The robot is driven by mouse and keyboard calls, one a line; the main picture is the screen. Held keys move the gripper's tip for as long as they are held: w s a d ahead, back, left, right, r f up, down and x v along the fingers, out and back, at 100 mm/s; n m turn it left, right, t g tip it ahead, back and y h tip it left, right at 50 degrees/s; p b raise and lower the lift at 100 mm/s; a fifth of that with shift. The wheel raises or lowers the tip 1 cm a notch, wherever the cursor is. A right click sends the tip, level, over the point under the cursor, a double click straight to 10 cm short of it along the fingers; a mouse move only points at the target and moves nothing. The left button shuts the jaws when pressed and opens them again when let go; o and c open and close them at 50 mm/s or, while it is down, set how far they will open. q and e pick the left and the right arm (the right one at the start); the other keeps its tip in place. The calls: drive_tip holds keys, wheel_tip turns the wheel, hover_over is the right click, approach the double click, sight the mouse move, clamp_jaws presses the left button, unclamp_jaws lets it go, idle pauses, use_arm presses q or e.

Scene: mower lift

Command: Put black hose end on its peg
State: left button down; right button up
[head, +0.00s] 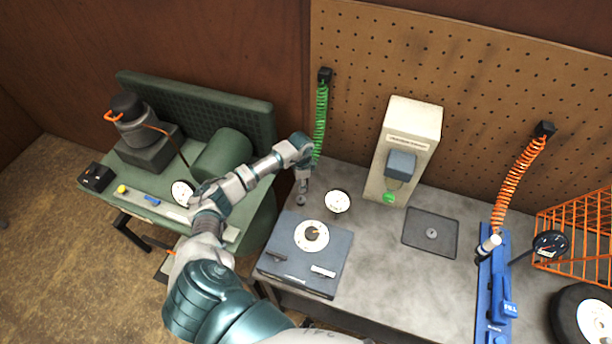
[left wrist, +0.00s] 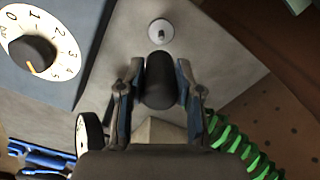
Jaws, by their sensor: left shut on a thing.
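My left gripper (head: 303,181) reaches over the back left corner of the grey workbench. In the left wrist view its two fingers (left wrist: 159,83) are shut on the black hose end (left wrist: 160,78), one finger on each side. The green coiled hose (head: 320,115) runs from a black mount on the pegboard down behind the gripper; it also shows in the left wrist view (left wrist: 243,150). A small metal peg on a round base (left wrist: 160,31) stands on the bench just beyond the hose end, with a gap visible in the picture. My right gripper is not in view.
A blue-grey box with a dial (head: 305,255) stands close to the peg. A small white gauge (head: 337,201) and a tall beige unit (head: 405,150) stand to the right. An orange coiled hose (head: 518,170) hangs farther right. The green machine (head: 235,110) stands left.

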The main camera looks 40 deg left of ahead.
use_arm(q)
drive_tip(key=shift+s+d+f, duration=0.15)
drive_tip(key=shift+s+d, duration=0.1)
drive_tip(key=shift+s, duration=0.15)
drive_tip(key=f+b, duration=0.1)
drive_tip(key=f, duration=0.1)
drive_tip(key=a+f+b, duration=0.1)
drive_tip(key=b, duration=0.1)
drive_tip(key=a+f+b, duration=0.1)
drive_tip(key=f, duration=0.1)
drive_tip(key=shift+w+a+f, duration=0.1)
drive_tip(key=shift+w+f, duration=0.2)
drive_tip(key=shift+s+a+f+b, duration=0.1)
drive_tip(key=shift+s+a+b, duration=0.05)
drive_tip(key=shift+b, duration=0.2)
drive_tip(key=shift+s, duration=0.25)
drive_tip(key=shift+d+r, duration=0.2)
drive_tip(key=shift+d, duration=0.15)
drive_tip(key=shift+w+d, duration=0.25)
drive_tip(key=shift+d, duration=0.2)
drive_tip(key=shift+r, duration=0.1)
drive_tip(key=shift+a, duration=0.55)
drive_tip(key=shift+d, duration=0.15)
drive_tip(key=shift+s+d, duration=0.1)
